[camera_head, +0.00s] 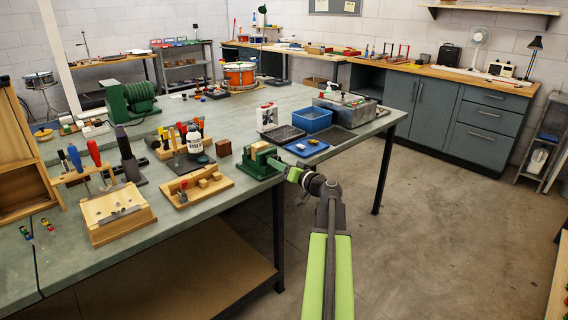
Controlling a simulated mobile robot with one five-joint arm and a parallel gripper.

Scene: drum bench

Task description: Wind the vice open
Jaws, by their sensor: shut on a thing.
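The small green vice (257,167) sits at the front edge of the grey-green bench, right of centre along that edge. Light wooden pieces (260,147) show at its top, between or on the jaws; I cannot tell how wide the jaws stand. My gripper (287,171) reaches in from the right, at the vice's front end, and is shut on the vice handle there. The handle is mostly hidden by the gripper, so its angle cannot be read. My green arm comes up from the bottom of the picture.
A wooden board with blocks (198,188) lies left of the vice. A blue tray (306,147) and a blue bin (312,120) stand behind to its right. A white bottle (195,143) stands behind the board. The floor right of the bench is clear.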

